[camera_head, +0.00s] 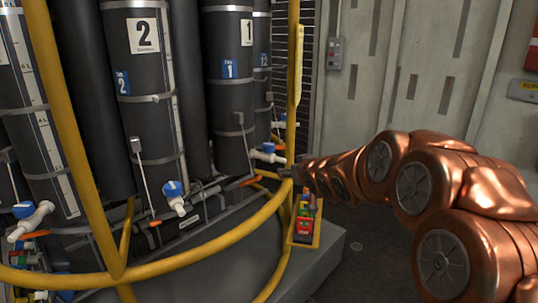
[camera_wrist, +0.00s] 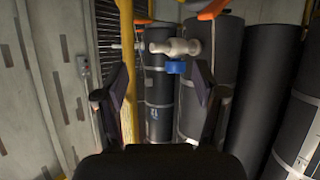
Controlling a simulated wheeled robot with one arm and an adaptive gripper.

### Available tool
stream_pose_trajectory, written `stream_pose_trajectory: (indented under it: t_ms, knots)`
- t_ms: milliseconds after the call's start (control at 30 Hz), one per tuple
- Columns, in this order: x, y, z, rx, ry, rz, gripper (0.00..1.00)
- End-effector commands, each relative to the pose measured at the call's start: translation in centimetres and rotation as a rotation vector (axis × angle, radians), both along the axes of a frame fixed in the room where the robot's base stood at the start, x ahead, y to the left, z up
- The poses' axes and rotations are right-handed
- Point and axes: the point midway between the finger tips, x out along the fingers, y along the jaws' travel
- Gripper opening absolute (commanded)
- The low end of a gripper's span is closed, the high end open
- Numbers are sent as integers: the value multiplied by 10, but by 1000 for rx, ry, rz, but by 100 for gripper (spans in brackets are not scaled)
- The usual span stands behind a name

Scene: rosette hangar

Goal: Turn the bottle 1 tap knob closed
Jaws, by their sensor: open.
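The bottle 1 tap shows in the head view as a white valve with a blue knob (camera_head: 268,147), low on the dark bottle 1 (camera_head: 229,95). My gripper (camera_head: 287,172) is at the end of the copper arm, close to the tap's right and partly behind the yellow rail. The wrist view looks upside down. There, a white tap body (camera_wrist: 175,47) with its blue knob (camera_wrist: 175,67) lies beyond and between the two fingers of my open gripper (camera_wrist: 162,72). The fingers do not appear to touch the knob. The knob's exact turn is hard to tell.
A yellow guard rail (camera_head: 215,245) curves in front of the bottles, with an upright post (camera_head: 293,75) beside my gripper. Bottle 2 (camera_head: 145,90) has its own blue-knobbed tap (camera_head: 174,192). A small red-and-green control box (camera_head: 304,220) hangs below my gripper. Open floor lies to the right.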

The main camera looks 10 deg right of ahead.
Motion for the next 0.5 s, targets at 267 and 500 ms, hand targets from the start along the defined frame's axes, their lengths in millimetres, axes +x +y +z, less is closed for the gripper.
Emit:
stream_pose_trajectory:
  t_ms: [267, 500]
  knots:
    - [71, 13, 7, 85, -301, 147, 70]
    - [86, 20, 16, 121, -405, 213, 70]
